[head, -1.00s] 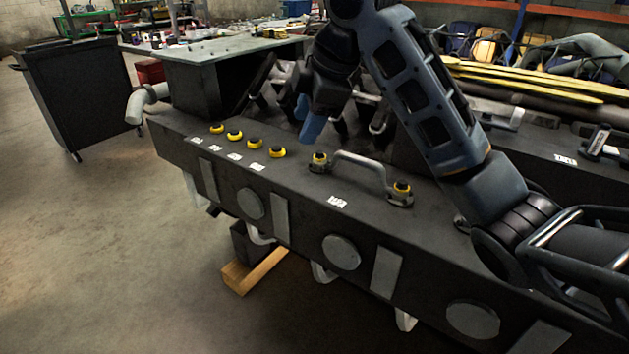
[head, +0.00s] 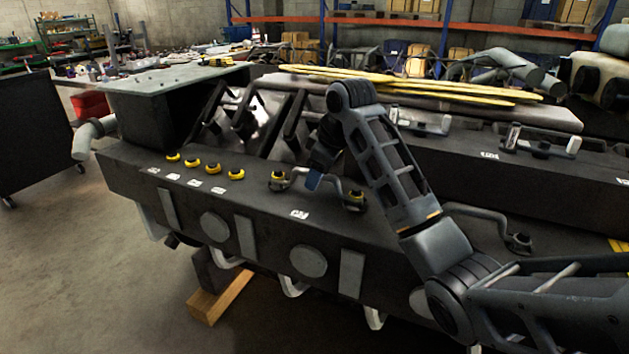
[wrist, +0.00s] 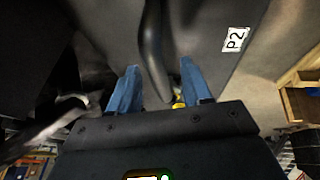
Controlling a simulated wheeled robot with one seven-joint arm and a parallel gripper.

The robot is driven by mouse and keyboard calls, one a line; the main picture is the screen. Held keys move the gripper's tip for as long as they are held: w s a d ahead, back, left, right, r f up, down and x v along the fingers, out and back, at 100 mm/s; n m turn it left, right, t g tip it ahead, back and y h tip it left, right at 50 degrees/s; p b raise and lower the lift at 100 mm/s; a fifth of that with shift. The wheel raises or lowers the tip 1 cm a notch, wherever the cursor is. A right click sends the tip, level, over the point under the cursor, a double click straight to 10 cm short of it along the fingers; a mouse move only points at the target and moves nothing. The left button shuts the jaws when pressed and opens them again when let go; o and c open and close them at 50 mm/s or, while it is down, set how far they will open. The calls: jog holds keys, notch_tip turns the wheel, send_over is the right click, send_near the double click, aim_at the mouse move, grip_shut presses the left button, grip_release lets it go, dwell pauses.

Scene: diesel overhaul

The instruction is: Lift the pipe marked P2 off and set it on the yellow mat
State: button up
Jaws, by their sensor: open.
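The pipe marked P2 (head: 299,174) is a grey, bent handle-like pipe on top of the dark engine block, with a yellow-and-black fitting (head: 355,199) at each end. My gripper (head: 315,180) is open, blue fingertips pointing down at the middle of the pipe. In the wrist view the pipe (wrist: 153,45) runs between the two fingers (wrist: 160,84), apart from both as far as I can tell. A yellow patch (head: 619,245) shows at the right edge; I cannot tell whether it is the mat.
Several yellow-and-black knobs (head: 204,167) with white labels stand left of the pipe. A raised grey plate (head: 165,80) is at the block's left end. Another grey pipe (head: 518,242) lies behind my arm. Long yellow bars (head: 400,80) lie at the back.

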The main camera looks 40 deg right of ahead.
jog(key=shift+w+f, duration=0.25)
jog(key=shift+f, duration=0.2)
grip_shut()
